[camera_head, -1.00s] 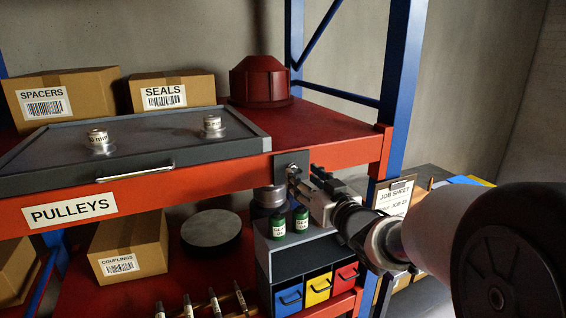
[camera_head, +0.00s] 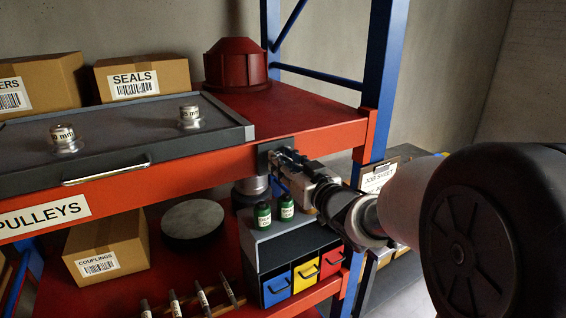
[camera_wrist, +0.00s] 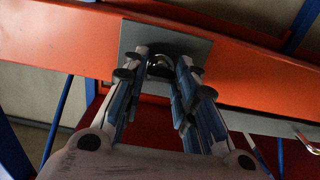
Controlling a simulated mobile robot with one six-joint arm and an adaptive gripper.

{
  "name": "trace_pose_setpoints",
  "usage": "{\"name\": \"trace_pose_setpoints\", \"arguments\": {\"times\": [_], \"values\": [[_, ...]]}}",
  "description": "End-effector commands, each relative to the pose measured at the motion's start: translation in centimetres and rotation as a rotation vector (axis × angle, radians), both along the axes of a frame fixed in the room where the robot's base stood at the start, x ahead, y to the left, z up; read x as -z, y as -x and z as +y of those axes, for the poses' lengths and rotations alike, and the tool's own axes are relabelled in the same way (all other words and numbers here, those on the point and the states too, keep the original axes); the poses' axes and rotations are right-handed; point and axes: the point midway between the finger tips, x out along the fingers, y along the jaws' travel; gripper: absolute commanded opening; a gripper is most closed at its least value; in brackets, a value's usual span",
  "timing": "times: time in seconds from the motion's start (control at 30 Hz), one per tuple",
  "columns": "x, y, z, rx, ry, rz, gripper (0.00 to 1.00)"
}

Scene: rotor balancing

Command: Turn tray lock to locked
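The tray lock is on a dark grey plate (camera_head: 264,157) on the front of the orange shelf beam, at the right end of the grey tray (camera_head: 120,143). In the wrist view the plate (camera_wrist: 197,45) shows with a small silver lock knob (camera_wrist: 160,63) at its middle. My gripper (camera_head: 281,160) is at the plate, and in the wrist view its fingers (camera_wrist: 163,72) stand apart on either side of the knob. Slight gaps seem to show beside the knob; firm contact is not visible. The lock's marks are hidden in the head view.
Two green-capped bottles (camera_head: 263,214) stand just below my gripper on a unit with blue, yellow and red drawers (camera_head: 305,275). The tray's handle (camera_head: 107,172) sticks out to the left. A blue upright (camera_head: 384,85) is close on the right.

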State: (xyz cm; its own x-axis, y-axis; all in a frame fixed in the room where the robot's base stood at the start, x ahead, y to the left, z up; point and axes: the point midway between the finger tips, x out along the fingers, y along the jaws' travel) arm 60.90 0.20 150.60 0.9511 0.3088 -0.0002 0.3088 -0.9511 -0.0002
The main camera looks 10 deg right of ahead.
Motion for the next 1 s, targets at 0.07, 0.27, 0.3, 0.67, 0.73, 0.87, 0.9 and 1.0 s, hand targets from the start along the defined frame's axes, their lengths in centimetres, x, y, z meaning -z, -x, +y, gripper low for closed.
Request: {"name": "trace_pose_setpoints", "arguments": {"times": [0.07,0.27,0.3,0.67,0.73,0.87,0.9,1.0], "values": [[0.0,0.0,0.0,0.0,0.0,0.0,0.19],[-0.01,0.0,0.0,0.0,0.0,0.0,0.06],[-0.01,0.0,0.0,0.0,0.0,0.0,0.03],[0.13,-0.01,0.0,0.0,0.044,-0.015,0.01],[0.15,-0.01,0.01,0.0,0.074,-0.027,0.01],[0.31,-0.01,0.03,0.0,0.155,-0.053,0.01],[0.32,0.0,0.04,0.0,0.183,-0.064,0.01],[0.37,0.0,0.06,0.0,0.268,-0.092,0.01]]}}
